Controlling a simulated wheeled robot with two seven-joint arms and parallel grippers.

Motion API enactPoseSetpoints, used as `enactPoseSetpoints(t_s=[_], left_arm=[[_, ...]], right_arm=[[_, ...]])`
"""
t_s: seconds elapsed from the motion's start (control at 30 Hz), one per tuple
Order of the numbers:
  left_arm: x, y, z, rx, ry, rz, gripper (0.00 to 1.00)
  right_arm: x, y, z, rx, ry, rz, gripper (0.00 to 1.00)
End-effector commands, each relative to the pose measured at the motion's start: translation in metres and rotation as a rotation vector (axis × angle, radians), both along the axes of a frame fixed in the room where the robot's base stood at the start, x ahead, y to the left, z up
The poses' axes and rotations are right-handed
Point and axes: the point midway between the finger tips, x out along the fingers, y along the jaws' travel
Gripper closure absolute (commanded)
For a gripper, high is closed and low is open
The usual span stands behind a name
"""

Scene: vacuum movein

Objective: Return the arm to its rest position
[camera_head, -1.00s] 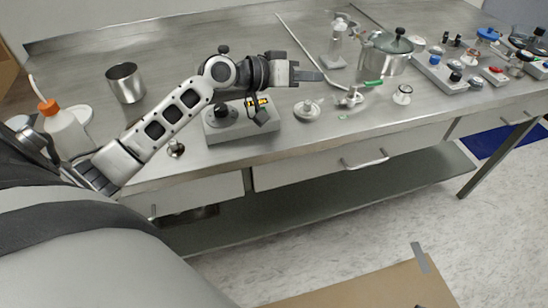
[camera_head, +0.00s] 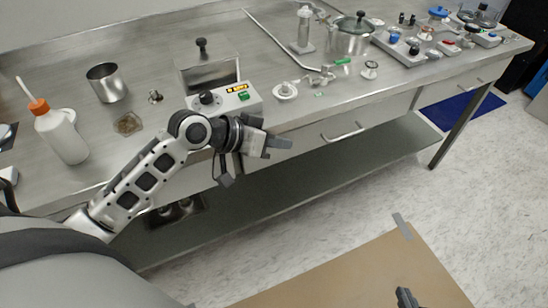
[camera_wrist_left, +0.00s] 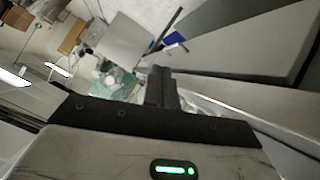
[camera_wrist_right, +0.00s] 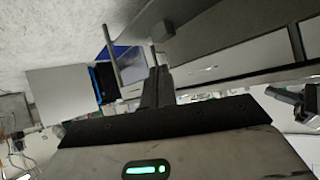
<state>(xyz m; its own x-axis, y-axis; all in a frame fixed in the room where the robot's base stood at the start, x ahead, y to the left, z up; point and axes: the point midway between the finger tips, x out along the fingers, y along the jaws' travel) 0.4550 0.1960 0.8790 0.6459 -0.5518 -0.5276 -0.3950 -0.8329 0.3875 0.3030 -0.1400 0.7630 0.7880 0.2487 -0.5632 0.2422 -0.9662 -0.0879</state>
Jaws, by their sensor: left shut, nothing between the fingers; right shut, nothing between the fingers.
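My left arm comes in from the left in the head view. Its gripper (camera_head: 281,143) is shut and empty, in front of the metal bench's front edge near the drawers. Its closed fingertips also show in the left wrist view (camera_wrist_left: 160,76). My right gripper (camera_head: 404,296) shows only as a small dark tip at the bottom edge of the head view. In the right wrist view its fingers (camera_wrist_right: 158,76) are shut with nothing between them.
On the metal bench (camera_head: 150,60) stand a hotplate (camera_head: 240,99) just behind my left wrist, a steel beaker (camera_head: 107,83), a squirt bottle (camera_head: 62,132), a pot (camera_head: 351,38) and small valves. Drawer handles (camera_head: 343,133) stick out below. Open floor (camera_head: 350,195) lies in front.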

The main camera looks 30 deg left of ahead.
Motion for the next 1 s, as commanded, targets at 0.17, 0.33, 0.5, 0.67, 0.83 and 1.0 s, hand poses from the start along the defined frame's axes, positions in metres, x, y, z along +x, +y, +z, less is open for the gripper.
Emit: enactPoseSetpoints(t_s=[0.17, 0.33, 0.5, 0.67, 0.83, 1.0], left_arm=[[-0.013, -0.006, -0.011, 0.037, 0.026, -0.012, 1.0], [-0.017, -0.007, -0.014, 0.051, 0.032, -0.015, 1.0], [-0.018, -0.008, -0.017, 0.054, 0.035, -0.013, 1.0], [-0.043, -0.016, -0.06, 0.099, 0.034, 0.058, 1.0], [-0.1, -0.033, -0.115, 0.216, -0.015, 0.153, 1.0], [-0.144, -0.048, -0.133, 0.309, -0.075, 0.18, 1.0]], right_arm=[[0.0, 0.0, 0.0, 0.0, 0.0, 0.0, 1.0], [0.0, 0.0, 0.0, 0.0, 0.0, 0.0, 1.0], [0.0, 0.0, 0.0, 0.0, 0.0, 0.0, 1.0], [-0.001, -0.001, -0.005, -0.011, 0.005, 0.002, 1.0], [-0.002, -0.003, -0.012, -0.033, 0.013, 0.009, 1.0], [-0.003, -0.005, -0.018, -0.048, 0.02, 0.012, 1.0]])
